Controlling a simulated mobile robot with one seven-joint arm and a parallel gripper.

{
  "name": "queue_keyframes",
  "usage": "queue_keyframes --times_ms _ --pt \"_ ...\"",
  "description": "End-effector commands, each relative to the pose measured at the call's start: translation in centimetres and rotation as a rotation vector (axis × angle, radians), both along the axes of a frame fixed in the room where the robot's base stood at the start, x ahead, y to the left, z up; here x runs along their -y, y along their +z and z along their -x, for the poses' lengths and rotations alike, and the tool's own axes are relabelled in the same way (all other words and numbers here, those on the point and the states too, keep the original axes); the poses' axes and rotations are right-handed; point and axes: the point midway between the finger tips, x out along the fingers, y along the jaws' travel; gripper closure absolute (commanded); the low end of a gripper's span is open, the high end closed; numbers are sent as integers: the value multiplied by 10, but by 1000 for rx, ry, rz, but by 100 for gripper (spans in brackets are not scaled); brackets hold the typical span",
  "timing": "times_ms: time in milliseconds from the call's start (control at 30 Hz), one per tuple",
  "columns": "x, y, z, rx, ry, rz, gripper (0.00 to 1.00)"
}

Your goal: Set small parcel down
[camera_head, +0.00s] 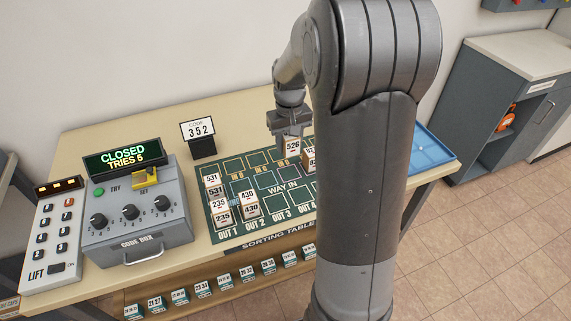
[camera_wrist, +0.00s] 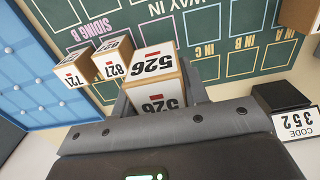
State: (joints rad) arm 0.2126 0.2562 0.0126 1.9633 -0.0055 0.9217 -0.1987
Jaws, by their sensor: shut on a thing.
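The small parcel is a brown box with white labels reading 526 (camera_head: 292,146). My gripper (camera_head: 290,130) is shut on it, above the upper part of the green sorting mat (camera_head: 262,180). In the wrist view the 526 parcel (camera_wrist: 157,75) sits between the gripper's fingers, its numbered faces towards the camera. Whether its underside touches the mat cannot be told. My arm hides the right part of the mat in the head view.
Parcels 827 (camera_wrist: 112,60) and 721 (camera_wrist: 76,74) stand close beside the held one. Parcels 531 (camera_head: 213,186), 235 (camera_head: 221,213) and 430 (camera_head: 249,208) stand at the mat's left. The code sign (camera_head: 198,137), code box (camera_head: 136,212) and blue tray (camera_head: 432,150) flank the mat.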

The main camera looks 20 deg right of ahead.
Motion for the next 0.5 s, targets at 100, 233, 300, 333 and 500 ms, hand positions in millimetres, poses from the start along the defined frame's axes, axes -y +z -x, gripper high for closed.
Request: queue_keyframes --times_ms 100,233,300,333,500 --pt "4 11 16 1 -2 5 84" --pt "12 18 51 -1 -3 9 84" --pt "15 20 72 0 -3 11 84" --pt "16 21 81 -2 -3 10 84" --pt "20 21 123 0 -3 6 84"
